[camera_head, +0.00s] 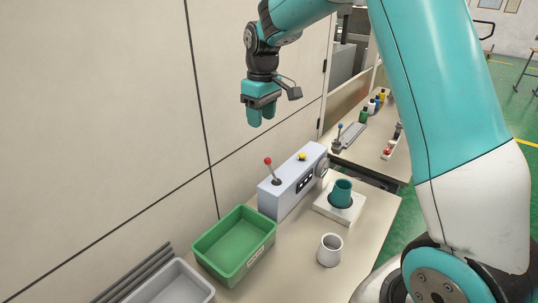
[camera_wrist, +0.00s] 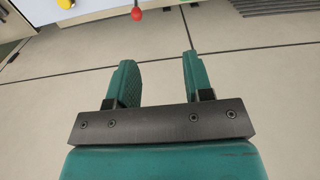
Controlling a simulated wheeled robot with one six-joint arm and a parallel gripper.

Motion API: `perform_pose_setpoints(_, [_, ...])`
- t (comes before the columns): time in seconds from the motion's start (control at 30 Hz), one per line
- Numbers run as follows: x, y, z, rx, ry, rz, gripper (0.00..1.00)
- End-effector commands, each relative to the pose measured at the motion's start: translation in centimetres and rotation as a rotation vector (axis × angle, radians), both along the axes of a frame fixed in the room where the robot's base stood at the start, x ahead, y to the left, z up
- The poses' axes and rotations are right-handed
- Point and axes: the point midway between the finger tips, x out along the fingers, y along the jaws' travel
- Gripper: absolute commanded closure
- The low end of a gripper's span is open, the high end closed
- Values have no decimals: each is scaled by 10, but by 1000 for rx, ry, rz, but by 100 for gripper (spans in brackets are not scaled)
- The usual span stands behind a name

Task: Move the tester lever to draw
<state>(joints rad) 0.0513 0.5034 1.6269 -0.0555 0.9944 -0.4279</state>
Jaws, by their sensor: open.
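The tester is a pale grey box (camera_head: 293,183) on the table against the wall. Its lever (camera_head: 272,171) has a red ball knob and leans up and to the left from the left end of the box. In the wrist view the red knob (camera_wrist: 137,13) shows at the top edge, beyond the fingertips. A yellow button (camera_head: 302,157) sits on top of the box. My gripper (camera_head: 262,118) is open and empty, in the air above the tester and apart from the lever. In the wrist view its two green fingers (camera_wrist: 155,68) stand apart with nothing between them.
A green bin (camera_head: 228,262) stands left of the tester, with a grey tray (camera_head: 178,288) beside it. A teal cup sits on a white block (camera_head: 349,212) to the right, and a white cup (camera_head: 329,250) stands in front. Bottles (camera_head: 372,106) stand on the table behind.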

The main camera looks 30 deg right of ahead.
Motion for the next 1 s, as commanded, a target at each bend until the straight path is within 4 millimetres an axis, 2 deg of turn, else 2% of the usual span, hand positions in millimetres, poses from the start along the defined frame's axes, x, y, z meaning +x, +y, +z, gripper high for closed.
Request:
perform_pose_setpoints(0.03, [12, -14, -2, -11, 9, -16, 53])
perform_pose_setpoints(0.13, [23, -29, -8, -25, 18, -30, 53])
perform_pose_setpoints(0.37, [26, -35, -33, -29, 24, -35, 53])
perform_pose_setpoints(0.8, [25, -34, -131, -29, 25, -35, 53])
perform_pose_setpoints(1.0, [26, -34, -166, -29, 21, -34, 53])
